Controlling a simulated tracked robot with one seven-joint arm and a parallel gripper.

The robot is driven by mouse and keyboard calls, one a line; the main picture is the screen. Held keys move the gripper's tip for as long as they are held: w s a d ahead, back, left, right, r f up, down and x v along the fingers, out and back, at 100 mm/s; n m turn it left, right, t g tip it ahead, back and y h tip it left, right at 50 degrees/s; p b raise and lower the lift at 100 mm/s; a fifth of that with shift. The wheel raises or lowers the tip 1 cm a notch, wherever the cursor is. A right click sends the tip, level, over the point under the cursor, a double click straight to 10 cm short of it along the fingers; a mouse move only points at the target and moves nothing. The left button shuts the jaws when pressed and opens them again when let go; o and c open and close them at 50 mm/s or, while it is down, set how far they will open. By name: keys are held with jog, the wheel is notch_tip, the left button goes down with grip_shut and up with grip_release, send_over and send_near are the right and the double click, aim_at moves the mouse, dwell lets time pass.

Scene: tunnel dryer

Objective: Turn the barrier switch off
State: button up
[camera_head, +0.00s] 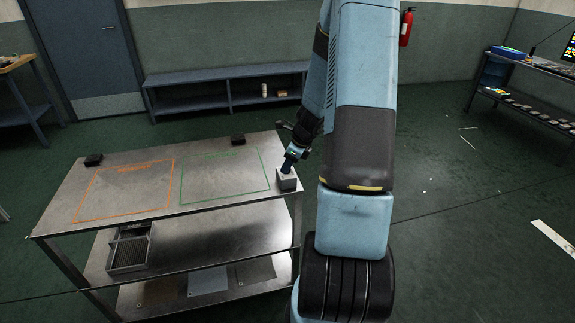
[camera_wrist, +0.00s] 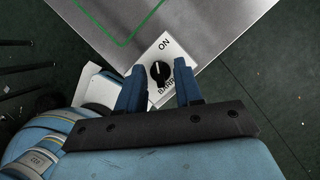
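The barrier switch is a small light box (camera_head: 287,183) at the right end of the metal table's top. My gripper (camera_head: 290,160) points down just above the box. Its blue fingers (camera_wrist: 159,68) are apart, one on each side of the knob, and I cannot see contact.
The metal table (camera_head: 140,203) has orange and green outlined areas on top and two small black blocks (camera_head: 93,160). A basket (camera_head: 129,248) stands on its lower shelf. A low bench (camera_head: 190,87) runs along the back wall. The floor to the right is mostly clear.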

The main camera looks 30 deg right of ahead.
grip_shut()
dwell(0.3)
